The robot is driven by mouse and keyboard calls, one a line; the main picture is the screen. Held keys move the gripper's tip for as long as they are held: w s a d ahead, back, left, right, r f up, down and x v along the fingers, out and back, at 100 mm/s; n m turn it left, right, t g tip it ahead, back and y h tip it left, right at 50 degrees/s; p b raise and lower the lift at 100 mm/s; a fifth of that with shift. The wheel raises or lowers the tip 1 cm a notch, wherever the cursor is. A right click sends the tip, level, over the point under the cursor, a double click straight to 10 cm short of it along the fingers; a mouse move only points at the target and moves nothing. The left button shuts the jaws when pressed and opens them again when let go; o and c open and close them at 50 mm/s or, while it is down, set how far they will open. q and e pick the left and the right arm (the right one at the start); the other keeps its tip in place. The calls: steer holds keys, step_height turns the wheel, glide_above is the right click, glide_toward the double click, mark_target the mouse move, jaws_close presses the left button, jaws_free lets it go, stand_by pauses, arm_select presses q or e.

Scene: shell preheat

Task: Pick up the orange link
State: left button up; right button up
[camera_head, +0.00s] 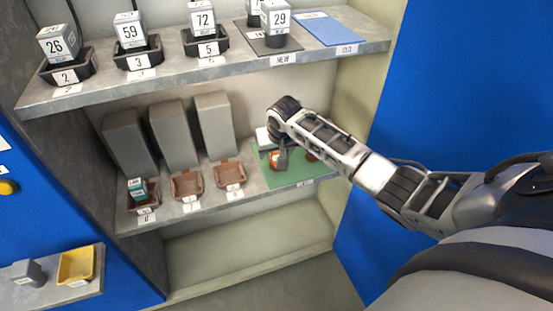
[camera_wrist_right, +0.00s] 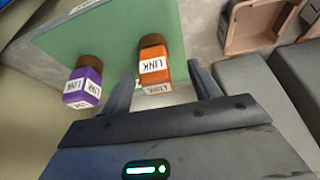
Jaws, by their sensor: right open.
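The orange link (camera_wrist_right: 153,55), a small block with a brown end and white "LINK" labels, is on the green mat (camera_wrist_right: 110,30) in the right wrist view. In the head view the orange link (camera_head: 274,160) is partly covered by my right gripper (camera_head: 282,158) over the green mat (camera_head: 290,182) on the lower shelf. In the wrist view my right gripper (camera_wrist_right: 161,74) is open, with the orange link between its fingertips; I cannot tell whether they touch it. A purple link (camera_wrist_right: 82,86) stands beside it, outside the fingers. My left gripper is not in view.
Brown trays (camera_head: 187,185) and (camera_head: 229,175) sit left of the mat, with grey blocks (camera_head: 172,135) behind them. The upper shelf (camera_head: 215,68) with numbered boxes lies above my arm. The cabinet side wall (camera_head: 350,110) is close on the right.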

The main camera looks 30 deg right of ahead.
mark_target(276, 154)
steer(key=x, duration=0.1)
steer(key=b+x, duration=0.1)
steer(key=x, duration=0.2)
steer(key=shift+w+d, duration=0.1)
steer(key=shift+d, duration=0.2)
steer(key=shift+w+f, duration=0.1)
steer(key=shift+f, duration=0.1)
steer(key=c, duration=1.1)
steer(key=shift+c, duration=0.4)
steer(key=shift+r, duration=0.15)
